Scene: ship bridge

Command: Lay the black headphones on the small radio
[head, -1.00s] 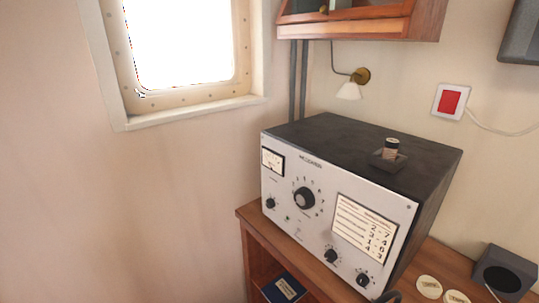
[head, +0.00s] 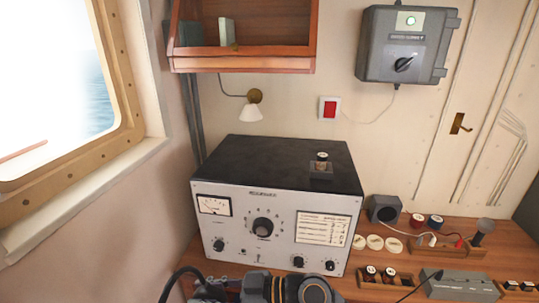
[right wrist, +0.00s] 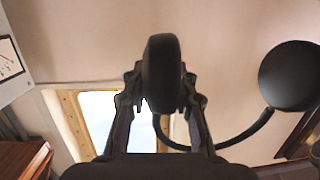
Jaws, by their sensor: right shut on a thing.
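The black headphones show in the right wrist view, with one round ear cup (right wrist: 162,75) edge-on between the fingers of my right gripper (right wrist: 162,98). The other ear cup (right wrist: 290,76) hangs at the right, joined by the curved band. In the head view the black band (head: 172,281) curves at the bottom edge, left of my right arm; the rest is cut off or hidden. The radio (head: 271,218), a silver-fronted set with a black top, stands on the wooden desk behind my gripper, apart from the headphones. My left gripper is not in view.
A small black stand with a cylinder (head: 321,165) sits on the radio's top, right of centre; the rest of the top is bare. A shelf (head: 245,50) and lamp (head: 251,108) are above. A grey box (head: 460,286) and small parts crowd the desk at right.

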